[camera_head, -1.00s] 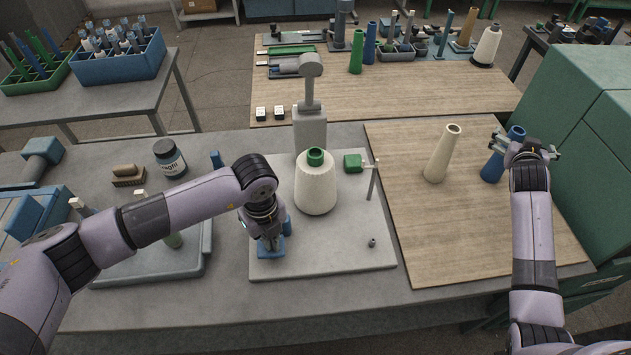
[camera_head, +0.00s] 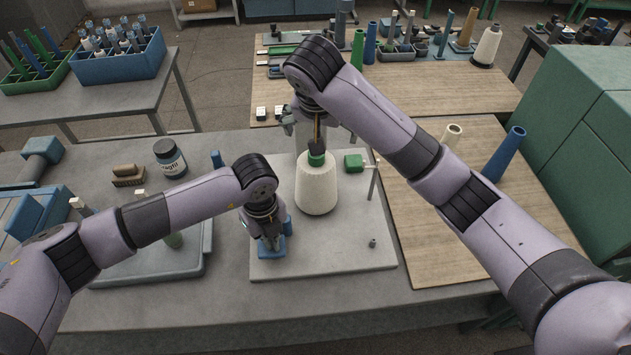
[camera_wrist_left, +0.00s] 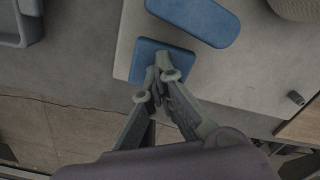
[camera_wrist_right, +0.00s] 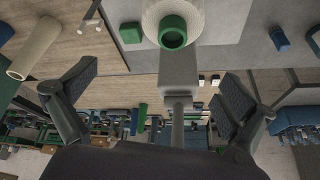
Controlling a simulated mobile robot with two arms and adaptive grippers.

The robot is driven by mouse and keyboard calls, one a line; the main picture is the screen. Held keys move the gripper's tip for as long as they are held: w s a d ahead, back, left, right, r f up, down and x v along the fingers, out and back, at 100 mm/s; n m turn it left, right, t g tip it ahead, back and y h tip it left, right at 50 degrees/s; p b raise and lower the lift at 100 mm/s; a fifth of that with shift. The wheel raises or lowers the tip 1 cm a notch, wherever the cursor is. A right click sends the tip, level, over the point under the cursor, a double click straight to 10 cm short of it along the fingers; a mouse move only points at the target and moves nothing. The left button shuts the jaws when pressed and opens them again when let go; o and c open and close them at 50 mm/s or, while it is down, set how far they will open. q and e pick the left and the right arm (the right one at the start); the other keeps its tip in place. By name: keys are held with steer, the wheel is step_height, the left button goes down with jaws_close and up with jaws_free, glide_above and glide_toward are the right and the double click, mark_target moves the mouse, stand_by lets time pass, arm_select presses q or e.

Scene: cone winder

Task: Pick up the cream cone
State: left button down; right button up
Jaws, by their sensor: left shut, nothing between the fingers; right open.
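The cream cone (camera_head: 452,134) stands on the wooden board, mostly hidden behind my right arm in the head view. In the right wrist view the cream cone (camera_wrist_right: 36,46) shows at the upper left, outside the fingers. My right gripper (camera_head: 318,136) is open and empty, above the yarn package (camera_head: 316,192) with a green core; that package also shows in the right wrist view (camera_wrist_right: 172,12). My left gripper (camera_head: 270,246) is shut and empty over a small blue block (camera_head: 272,254) on the grey plate. Its fingertips (camera_wrist_left: 162,86) show at that block in the left wrist view.
A tall blue cone (camera_head: 504,153) stands on the wooden board (camera_head: 420,255), right of the cream cone. A grey post with a head stands behind the yarn package. A green block (camera_head: 353,162) and thin rod are right of it. The board's front is clear.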

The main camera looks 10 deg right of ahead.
mark_target(317, 160)
steer(key=shift+s+a+f+n, duration=0.15)
steer(key=shift+s+a+f, duration=0.2)
steer(key=shift+a, duration=0.15)
steer(key=shift+s+a+f+n, duration=0.2)
steer(key=shift+s+a, duration=0.15)
steer(key=shift+a, duration=0.15)
steer(key=shift+a+f, duration=0.15)
steer(key=shift+w+f, duration=0.3)
steer(key=shift+f, duration=0.45)
steer(key=x, duration=0.4)
steer(key=shift+d+r, duration=0.1)
steer(key=shift+d, duration=0.3)
steer(key=shift+x, duration=3.15)
steer(key=shift+a, duration=0.15)
steer(key=shift+r, duration=0.1)
steer(key=c, duration=1.4)
